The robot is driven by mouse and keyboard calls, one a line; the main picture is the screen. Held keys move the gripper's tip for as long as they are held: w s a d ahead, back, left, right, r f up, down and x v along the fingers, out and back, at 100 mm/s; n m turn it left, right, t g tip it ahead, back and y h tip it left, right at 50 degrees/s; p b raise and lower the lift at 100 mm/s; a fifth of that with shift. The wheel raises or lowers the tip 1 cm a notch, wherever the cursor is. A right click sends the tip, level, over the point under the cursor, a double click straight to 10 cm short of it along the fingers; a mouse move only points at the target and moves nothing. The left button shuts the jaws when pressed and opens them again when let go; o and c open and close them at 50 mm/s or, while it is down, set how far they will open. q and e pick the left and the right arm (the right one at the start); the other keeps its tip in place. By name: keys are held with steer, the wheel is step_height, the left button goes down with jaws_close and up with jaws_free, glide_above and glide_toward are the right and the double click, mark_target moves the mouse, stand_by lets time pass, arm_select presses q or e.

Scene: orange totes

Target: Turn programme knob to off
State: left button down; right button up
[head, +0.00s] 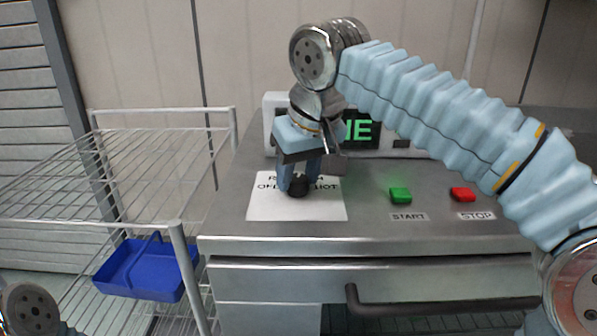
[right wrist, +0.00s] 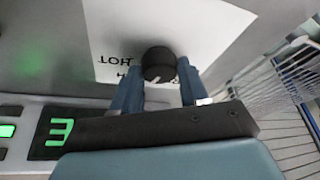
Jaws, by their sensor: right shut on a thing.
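The programme knob (head: 297,186) is a small black round knob on the sloping metal top of the machine, with a white label sheet (head: 262,205) around it. The knob also shows in the right wrist view (right wrist: 158,64), with a light pointer mark on its edge. My right gripper (head: 299,182) reaches down from above and is shut on the knob, one blue finger on each side. It also shows in the right wrist view (right wrist: 160,82). Part of the label's print is hidden by the gripper. Part of my left arm shows at the lower left; its gripper is not seen.
A green START button (head: 400,195) and a red STOP button (head: 462,194) sit right of the knob. A display (head: 358,130) with green letters stands behind, partly hidden. The machine's door has a dark handle (head: 430,306). A wire rack (head: 150,215) with a blue basket (head: 148,268) stands at left.

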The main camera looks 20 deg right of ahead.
steer(key=n, duration=0.2)
steer(key=n+y, duration=0.1)
steer(key=n, duration=0.1)
steer(key=shift+d+y, duration=0.15)
steer(key=shift+y, duration=0.15)
steer(key=n, duration=0.2)
steer(key=n+g+y, duration=0.1)
steer(key=n, duration=0.1)
steer(key=shift+w+d+n+g, duration=0.1)
steer(key=shift+w+n+g, duration=0.05)
steer(key=shift+n+g, duration=0.15)
steer(key=n+g, duration=0.1)
steer(key=n, duration=0.1)
steer(key=n+y, duration=0.1)
steer(key=n, duration=0.1)
steer(key=shift+w+n+g, duration=0.15)
steer(key=shift+n+g, duration=0.15)
steer(key=shift+g, duration=0.1)
steer(key=shift+n+g, duration=0.7)
steer(key=shift+n, duration=1.2)
steer(key=o, duration=1)
